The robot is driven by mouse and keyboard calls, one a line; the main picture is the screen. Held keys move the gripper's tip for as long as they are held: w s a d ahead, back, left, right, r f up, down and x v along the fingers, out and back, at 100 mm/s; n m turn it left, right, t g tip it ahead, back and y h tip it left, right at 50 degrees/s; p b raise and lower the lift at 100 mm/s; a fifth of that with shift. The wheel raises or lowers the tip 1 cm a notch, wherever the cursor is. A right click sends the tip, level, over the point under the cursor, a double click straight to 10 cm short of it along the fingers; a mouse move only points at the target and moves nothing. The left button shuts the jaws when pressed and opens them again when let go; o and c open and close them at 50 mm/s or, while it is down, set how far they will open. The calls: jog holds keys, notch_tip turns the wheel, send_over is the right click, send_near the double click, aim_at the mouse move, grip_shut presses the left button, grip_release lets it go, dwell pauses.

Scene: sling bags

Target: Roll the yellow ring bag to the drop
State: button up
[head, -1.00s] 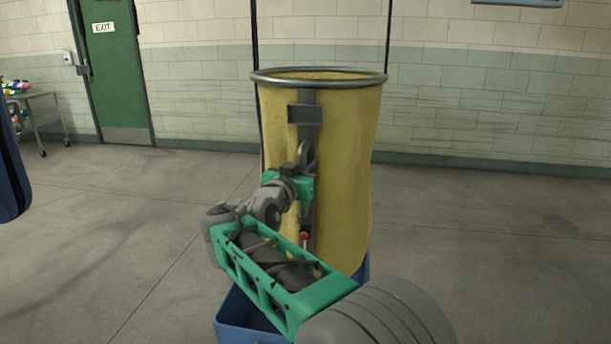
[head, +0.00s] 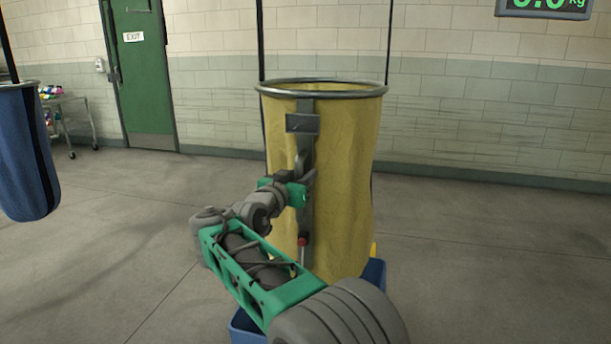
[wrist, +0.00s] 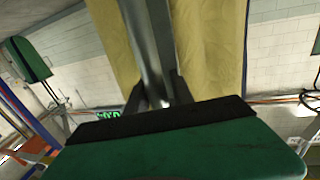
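The yellow ring bag (head: 345,170) hangs upright in the middle of the head view. It has an open metal ring (head: 322,94) at its top and two dark straps rising from the ring. A grey band with a metal handle runs down its front. My gripper (head: 306,180) is at this handle, on the bag's near side. In the wrist view the two dark fingers (wrist: 157,92) flank the grey handle bar (wrist: 150,50) closely and look shut on it. The yellow cloth (wrist: 205,45) shows behind. The bag's bottom is partly hidden by my arm. No drop can be made out.
A blue bag (head: 25,150) hangs at the left. A cart (head: 70,125) with colourful items stands by the green exit door (head: 142,85). A green-digit kg display (head: 545,8) is at upper right. Blue box-like parts (head: 374,272) show below the bag. The floor at right is clear.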

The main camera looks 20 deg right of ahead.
jog(key=v, duration=0.8)
dwell(0.9)
